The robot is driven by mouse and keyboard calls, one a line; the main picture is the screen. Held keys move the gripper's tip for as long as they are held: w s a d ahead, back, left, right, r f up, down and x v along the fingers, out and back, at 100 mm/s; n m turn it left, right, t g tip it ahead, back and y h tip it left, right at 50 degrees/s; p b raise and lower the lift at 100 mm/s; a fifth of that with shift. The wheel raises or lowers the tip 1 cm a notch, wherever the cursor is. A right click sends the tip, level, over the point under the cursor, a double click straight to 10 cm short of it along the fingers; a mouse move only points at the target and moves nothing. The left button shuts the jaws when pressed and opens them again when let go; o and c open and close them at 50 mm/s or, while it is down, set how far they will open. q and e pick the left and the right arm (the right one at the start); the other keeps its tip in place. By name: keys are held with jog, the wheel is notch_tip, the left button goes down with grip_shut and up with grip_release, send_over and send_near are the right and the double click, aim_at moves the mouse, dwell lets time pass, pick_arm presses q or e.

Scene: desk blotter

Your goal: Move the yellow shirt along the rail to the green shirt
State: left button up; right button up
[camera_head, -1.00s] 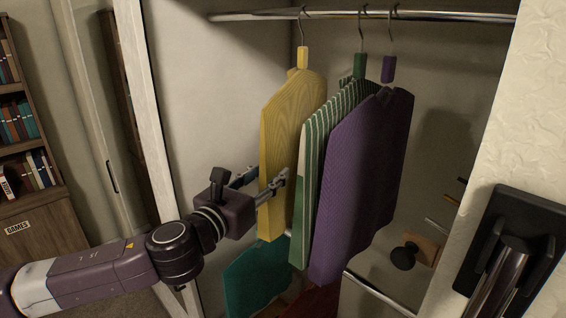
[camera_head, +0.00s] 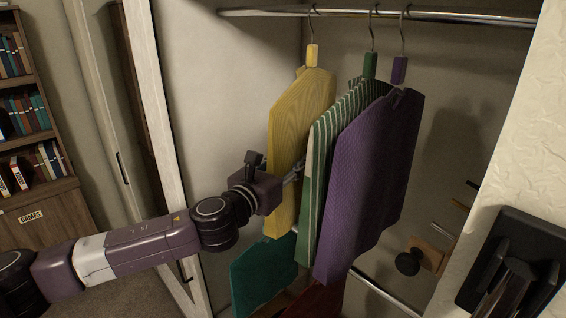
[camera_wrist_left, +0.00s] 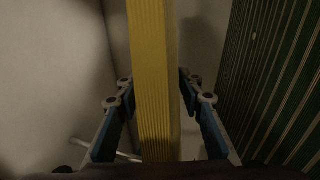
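The yellow shirt (camera_head: 298,125) hangs at the left of the upper rail (camera_head: 400,14). The green striped shirt (camera_head: 318,165) hangs to its right, with a gap between their hangers. My left gripper (camera_head: 290,178) is at the yellow shirt's lower half. In the left wrist view the yellow shirt (camera_wrist_left: 153,80) stands edge-on between the two fingers of my left gripper (camera_wrist_left: 153,110). The fingers are apart, with gaps on both sides of the shirt. The green striped shirt (camera_wrist_left: 275,75) is right of the right finger.
A purple shirt (camera_head: 370,170) hangs right of the green one. A teal garment (camera_head: 262,272) and a red one (camera_head: 318,300) hang lower, by a lower rail (camera_head: 385,292). The white closet frame (camera_head: 160,120) stands at the left. A dark knob (camera_head: 408,262) is at the right.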

pick_arm(q)
jog(key=shift+x, duration=0.9)
grip_shut()
